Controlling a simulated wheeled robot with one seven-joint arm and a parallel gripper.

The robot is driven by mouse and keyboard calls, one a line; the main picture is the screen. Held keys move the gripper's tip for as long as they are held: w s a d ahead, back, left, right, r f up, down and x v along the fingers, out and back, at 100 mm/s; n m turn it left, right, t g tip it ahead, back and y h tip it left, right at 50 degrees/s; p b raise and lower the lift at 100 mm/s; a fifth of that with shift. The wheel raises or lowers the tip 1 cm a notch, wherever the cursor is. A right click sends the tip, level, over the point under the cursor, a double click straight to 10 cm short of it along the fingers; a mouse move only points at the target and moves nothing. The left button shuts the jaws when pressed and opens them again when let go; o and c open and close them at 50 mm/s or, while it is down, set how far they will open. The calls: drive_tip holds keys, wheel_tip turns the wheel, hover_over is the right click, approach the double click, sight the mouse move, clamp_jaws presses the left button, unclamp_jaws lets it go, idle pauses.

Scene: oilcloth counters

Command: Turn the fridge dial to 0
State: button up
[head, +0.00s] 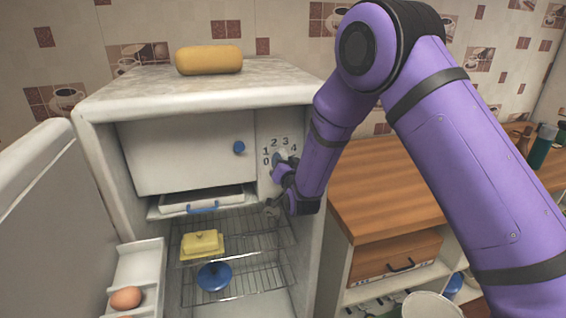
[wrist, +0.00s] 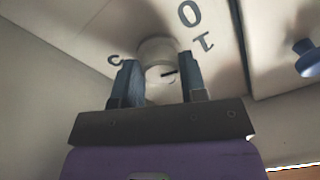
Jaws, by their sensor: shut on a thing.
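The fridge dial (head: 279,156) is a small pale knob on the panel at the upper right of the open fridge, partly hidden by my gripper (head: 282,168). The printed numerals 0 to 4 show around it in the head view. In the wrist view the dial (wrist: 158,52) sits between the two blue-grey fingers of my gripper (wrist: 160,78), which is shut on it. A short dark mark shows on the dial's face, pointing to the right there. The 0 and 1 are above and right of the dial in that view. I cannot tell exactly which numeral the mark meets.
A blue-knobbed freezer door (head: 190,152) is shut left of the dial. The fridge door (head: 50,200) stands open at left. Wire shelves hold a yellow butter dish (head: 201,246) and a blue lid (head: 214,277). A yellow loaf-like object (head: 209,60) lies on top. A wooden counter (head: 385,190) is at right.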

drive_tip(key=n, duration=0.7)
drive_tip(key=shift+f+g+y, duration=0.1)
drive_tip(key=shift+g+y, duration=0.3)
drive_tip(key=shift+n, duration=0.3)
drive_tip(key=o, duration=0.9)
drive_tip(key=shift+o, duration=0.2)
drive_tip(key=shift+s+d, duration=0.1)
drive_tip(key=v, duration=1)
drive_tip(key=shift+s, duration=0.3)
